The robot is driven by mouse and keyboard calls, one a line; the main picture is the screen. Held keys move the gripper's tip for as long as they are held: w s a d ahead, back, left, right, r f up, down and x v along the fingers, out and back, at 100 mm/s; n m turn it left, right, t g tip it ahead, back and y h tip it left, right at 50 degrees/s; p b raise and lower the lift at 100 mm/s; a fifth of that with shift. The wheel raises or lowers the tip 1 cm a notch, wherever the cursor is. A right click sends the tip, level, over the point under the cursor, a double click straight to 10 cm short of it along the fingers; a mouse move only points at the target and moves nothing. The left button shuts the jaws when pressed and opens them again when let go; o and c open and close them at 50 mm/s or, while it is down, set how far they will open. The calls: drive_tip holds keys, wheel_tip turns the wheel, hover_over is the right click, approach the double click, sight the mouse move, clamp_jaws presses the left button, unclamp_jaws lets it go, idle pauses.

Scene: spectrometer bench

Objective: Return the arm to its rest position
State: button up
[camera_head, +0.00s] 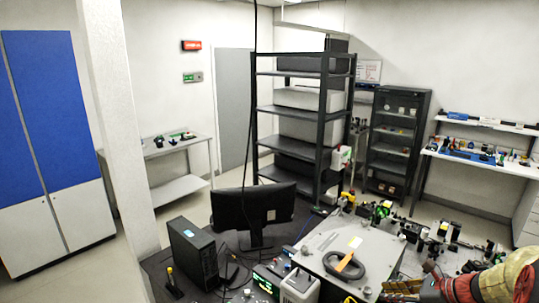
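My arm comes in at the lower right corner, with orange-red and yellow parts, and reaches left over the front right of the optical bench (335,240). The dark part at its left end looks like my gripper (404,287), low by the bottom edge of the view. Its fingers are too small and dark to tell whether they are open or shut. I see no object clearly held in it.
A grey ring-shaped item (344,264) with an orange strip lies on the bench left of my gripper. Several small optical parts (384,209) stand along its back. A monitor (253,214) and a black computer tower (193,252) stand to the left. Dark shelving (322,110) stands behind.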

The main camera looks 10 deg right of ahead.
drive_tip(key=s+a+r+n+g+h+b, duration=0.1)
drive_tip(key=s+a+n+b, duration=0.15)
drive_tip(key=a+n, duration=0.35)
drive_tip(key=s+a+n+g+b, duration=0.2)
drive_tip(key=s+a+n, duration=0.2)
drive_tip(key=a, duration=0.4)
drive_tip(key=s+a+r+n+g+h+b, duration=0.1)
drive_tip(key=s+a+n+b, duration=0.1)
drive_tip(key=s+a+n, duration=0.4)
drive_tip(key=s+a+f+n+h+b, duration=0.1)
drive_tip(key=s+a+n+h+b, duration=0.1)
drive_tip(key=s+n, duration=0.3)
drive_tip(key=s+a+f+n+t+h+b, duration=0.1)
drive_tip(key=s+a+n+b, duration=0.2)
drive_tip(key=s+n, duration=0.2)
drive_tip(key=shift+s+a+f+n+h+b, duration=0.15)
drive_tip(key=shift+s+f+n+h+b, duration=0.2)
drive_tip(key=shift+n, duration=0.65)
drive_tip(key=shift+r, duration=0.1)
